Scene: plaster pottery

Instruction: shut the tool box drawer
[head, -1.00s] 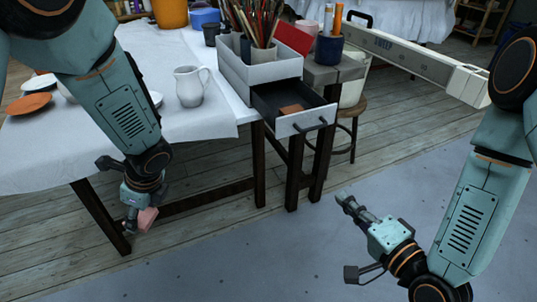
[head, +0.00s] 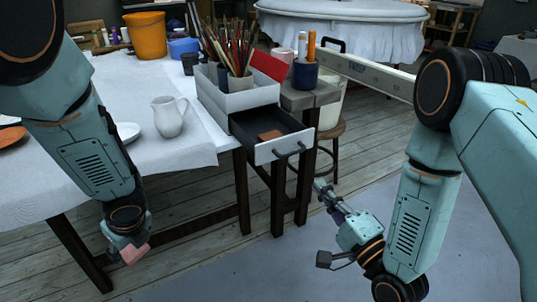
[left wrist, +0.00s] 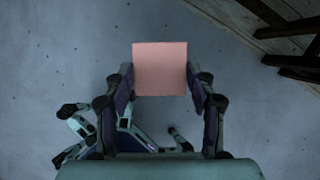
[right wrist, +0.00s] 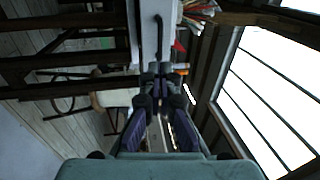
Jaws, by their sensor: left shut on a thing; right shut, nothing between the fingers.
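The tool box (head: 249,100) is a light grey box on the corner of the white-covered table. Its drawer (head: 284,146) is pulled out toward me, with a dark inside and a dark bar handle (head: 290,151) on the front. A small brown-orange block (head: 270,135) lies in the drawer. My right gripper (head: 320,186) is shut and empty, below and to the right of the drawer front, apart from it. In the right wrist view its fingertips (right wrist: 161,69) are together, with the handle (right wrist: 159,38) beyond them. My left gripper (left wrist: 160,88) is shut on a pink block (left wrist: 160,68), low beside the table.
Brushes in a pot (head: 240,85) stand in the tool box top. A white pitcher (head: 168,116) is left of it on the table (head: 120,85). A stool (head: 331,130) and a dark blue cup (head: 305,74) are to the right. The floor in front is clear.

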